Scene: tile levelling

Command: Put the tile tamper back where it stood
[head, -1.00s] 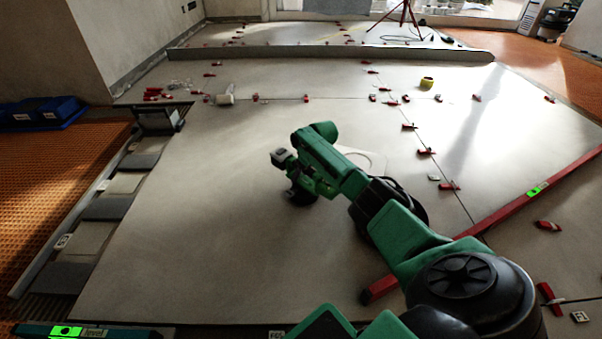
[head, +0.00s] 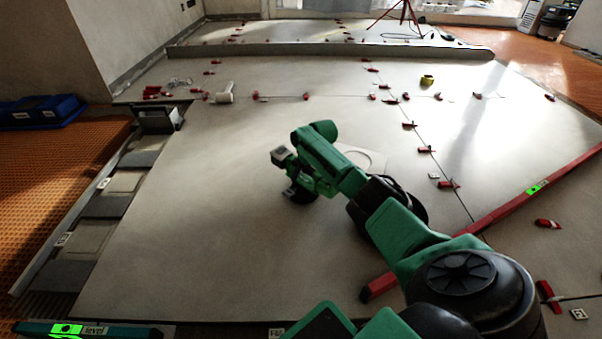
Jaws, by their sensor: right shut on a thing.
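My right gripper (head: 304,184) is over the large grey tile (head: 215,200) in the middle of the floor. It is shut on the tile tamper, whose dark round base (head: 299,196) shows below the gripper, low over the tile. I cannot tell whether the base touches the tile. The gripper and wrist hide most of the tamper. A pale square with a ring mark (head: 376,158) lies on the tile to the right of the gripper, partly hidden behind my right arm. My left gripper is not in view.
A long red level (head: 500,211) lies across the tiles at right, partly behind my arm. Red clips (head: 425,149) line the joints. A white roll (head: 223,93) and a yellow roll (head: 427,80) stand farther back. The tile left of the gripper is clear.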

